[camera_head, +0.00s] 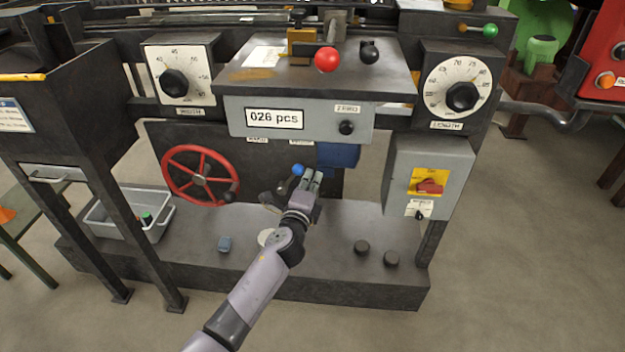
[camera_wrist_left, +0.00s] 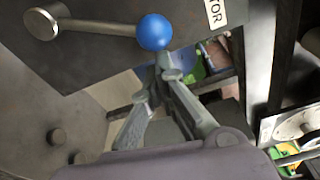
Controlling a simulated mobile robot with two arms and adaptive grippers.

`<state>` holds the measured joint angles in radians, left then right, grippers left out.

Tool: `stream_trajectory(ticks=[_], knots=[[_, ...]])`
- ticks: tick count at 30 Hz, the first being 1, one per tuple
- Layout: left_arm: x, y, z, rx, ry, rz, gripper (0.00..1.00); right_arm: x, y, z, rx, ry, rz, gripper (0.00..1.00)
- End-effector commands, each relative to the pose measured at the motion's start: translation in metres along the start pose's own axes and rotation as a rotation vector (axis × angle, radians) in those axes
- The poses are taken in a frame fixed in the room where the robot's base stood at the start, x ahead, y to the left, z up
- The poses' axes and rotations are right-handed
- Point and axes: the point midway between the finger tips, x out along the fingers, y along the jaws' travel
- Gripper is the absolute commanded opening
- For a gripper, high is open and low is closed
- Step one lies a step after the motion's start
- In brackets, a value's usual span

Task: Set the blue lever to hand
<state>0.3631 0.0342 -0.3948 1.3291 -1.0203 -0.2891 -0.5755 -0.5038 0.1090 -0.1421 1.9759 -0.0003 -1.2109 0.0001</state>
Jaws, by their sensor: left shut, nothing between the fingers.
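The blue lever's ball knob (camera_head: 298,170) shows in the head view at the middle of the machine, below the grey counter box. In the left wrist view the blue ball (camera_wrist_left: 155,32) sits at the end of a grey rod that runs left to a round pivot (camera_wrist_left: 41,24). My left gripper (camera_head: 313,178) is just right of the ball in the head view. In the left wrist view my left gripper (camera_wrist_left: 160,72) is shut and empty, its fingertips just below the ball. I cannot tell whether they touch it. The labels by the lever are mostly hidden. My right gripper is not in view.
A red handwheel (camera_head: 200,175) is left of the lever. A grey box with a red switch (camera_head: 429,187) is at right. Red (camera_head: 327,60) and black ball knobs stand above the counter box. A grey bin (camera_head: 128,215) and several small round parts rest on the lower plate.

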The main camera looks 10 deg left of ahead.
Motion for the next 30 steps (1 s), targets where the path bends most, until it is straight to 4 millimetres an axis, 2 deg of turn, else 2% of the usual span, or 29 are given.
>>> stream_trajectory(ticks=[20, 30], knots=[[-0.002, -0.009, 0.013, -0.138, -0.002, -0.02, 0.0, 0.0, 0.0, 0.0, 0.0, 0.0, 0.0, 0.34], [-0.005, -0.022, 0.036, -0.385, -0.002, -0.057, 0.0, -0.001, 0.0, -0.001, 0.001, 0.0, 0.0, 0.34]])
